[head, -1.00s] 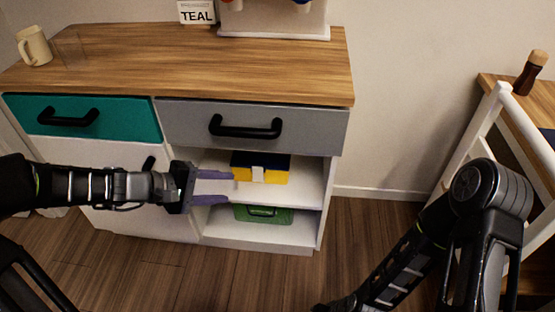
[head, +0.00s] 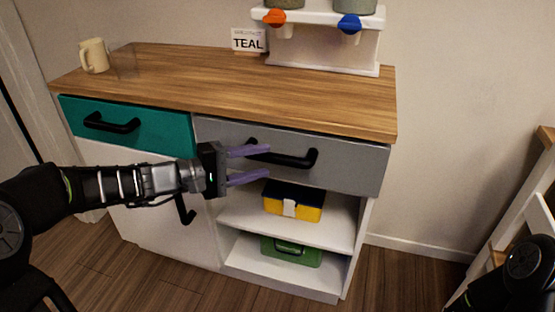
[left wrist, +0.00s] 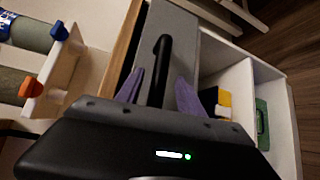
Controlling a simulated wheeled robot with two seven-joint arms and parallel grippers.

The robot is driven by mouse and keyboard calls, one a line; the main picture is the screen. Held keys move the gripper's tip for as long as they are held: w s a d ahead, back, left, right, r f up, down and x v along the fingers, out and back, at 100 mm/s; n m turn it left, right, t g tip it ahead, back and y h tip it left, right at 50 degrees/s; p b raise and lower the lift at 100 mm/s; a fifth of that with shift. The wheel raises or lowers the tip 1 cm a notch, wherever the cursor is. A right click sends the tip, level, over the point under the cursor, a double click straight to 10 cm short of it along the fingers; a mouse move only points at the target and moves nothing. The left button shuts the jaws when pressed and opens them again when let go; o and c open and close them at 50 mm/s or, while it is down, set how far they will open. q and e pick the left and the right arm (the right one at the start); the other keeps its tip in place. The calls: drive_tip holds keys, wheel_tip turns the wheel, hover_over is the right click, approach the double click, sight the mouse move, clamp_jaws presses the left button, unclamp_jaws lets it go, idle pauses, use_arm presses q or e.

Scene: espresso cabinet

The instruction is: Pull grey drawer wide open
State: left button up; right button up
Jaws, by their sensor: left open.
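The grey drawer (head: 350,173) is shut in the cabinet's upper right, under the wooden top. Its black bar handle (head: 298,160) runs across its front. My left gripper (head: 268,161) is open at the handle's left end, its upper purple finger overlapping that end in the head view. In the left wrist view the handle (left wrist: 160,65) lies in line with the gap between the spread fingers (left wrist: 159,92). I cannot tell whether they touch it. The grey front (left wrist: 183,35) shows beside it. My right gripper is not in view; only part of my right arm shows at lower right.
A teal drawer (head: 155,129) is shut on the left, above a white door (head: 130,215). A mug (head: 95,56) and a dispenser (head: 325,52) stand on top.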

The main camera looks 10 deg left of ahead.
sight(269, 160)
use_arm(q)
drive_tip(key=x, duration=0.5)
drive_tip(key=shift+d+b, duration=0.1)
drive_tip(key=shift+b, duration=0.2)
clamp_jaws()
idle(1.1)
